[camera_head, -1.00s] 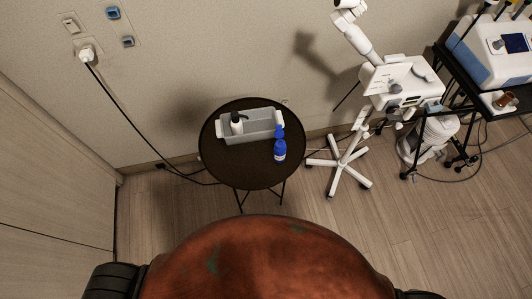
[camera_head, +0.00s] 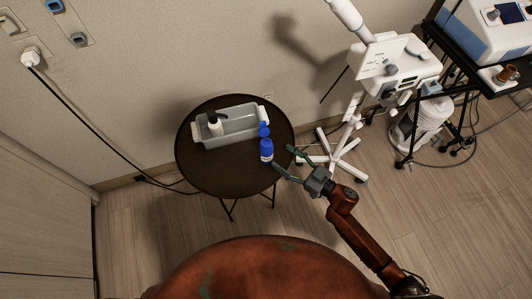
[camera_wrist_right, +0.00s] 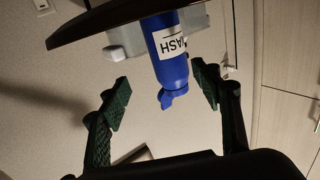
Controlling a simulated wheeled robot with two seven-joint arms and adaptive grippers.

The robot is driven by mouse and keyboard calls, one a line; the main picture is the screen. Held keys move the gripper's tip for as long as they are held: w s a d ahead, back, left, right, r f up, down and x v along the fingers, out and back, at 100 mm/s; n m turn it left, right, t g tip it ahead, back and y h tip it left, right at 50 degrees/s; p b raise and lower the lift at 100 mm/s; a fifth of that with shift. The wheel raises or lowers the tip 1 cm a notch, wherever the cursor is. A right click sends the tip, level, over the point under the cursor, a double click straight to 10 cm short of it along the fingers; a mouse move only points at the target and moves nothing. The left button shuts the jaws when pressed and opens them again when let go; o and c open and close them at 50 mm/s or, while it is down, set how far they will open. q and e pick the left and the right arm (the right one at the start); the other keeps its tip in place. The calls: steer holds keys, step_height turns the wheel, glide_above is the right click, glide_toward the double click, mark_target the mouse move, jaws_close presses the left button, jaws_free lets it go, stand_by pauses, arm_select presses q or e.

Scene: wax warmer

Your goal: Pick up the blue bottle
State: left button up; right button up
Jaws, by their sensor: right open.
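The blue bottle (camera_head: 266,150) with a white label and blue pump top stands upright on the right side of a round dark table (camera_head: 228,180). In the right wrist view the bottle (camera_wrist_right: 167,58) appears upside down, with part of its label reading "ASH". My right gripper (camera_head: 284,159) is open and empty, its fingertips just right of the bottle and pointing at it. In the right wrist view the bottle lies in line with the gap between the green-padded fingers (camera_wrist_right: 160,78), apparently just beyond the tips. My left gripper is not in view.
A grey tray (camera_head: 240,132) holding a white bottle with a dark top (camera_head: 214,124) stands behind the blue bottle on the table. A white wheeled stand (camera_head: 343,160) is to the right, near my right arm. A black cord hangs at the left.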

mark_target(272, 153)
steer(key=shift+w+a+r+n+g+y, duration=0.1)
steer(key=shift+a+n+g+y, duration=0.25)
steer(key=shift+a, duration=0.55)
steer(key=shift+b+x, duration=0.4)
steer(key=shift+x, duration=0.45)
steer(key=b+x, duration=0.1)
steer(key=x, duration=0.4)
steer(key=shift+r, duration=0.1)
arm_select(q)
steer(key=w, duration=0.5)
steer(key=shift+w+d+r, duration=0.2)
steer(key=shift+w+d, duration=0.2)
arm_select(e)
steer(key=shift+c, duration=0.5)
steer(key=shift+r, duration=0.1)
steer(key=c, duration=1.4)
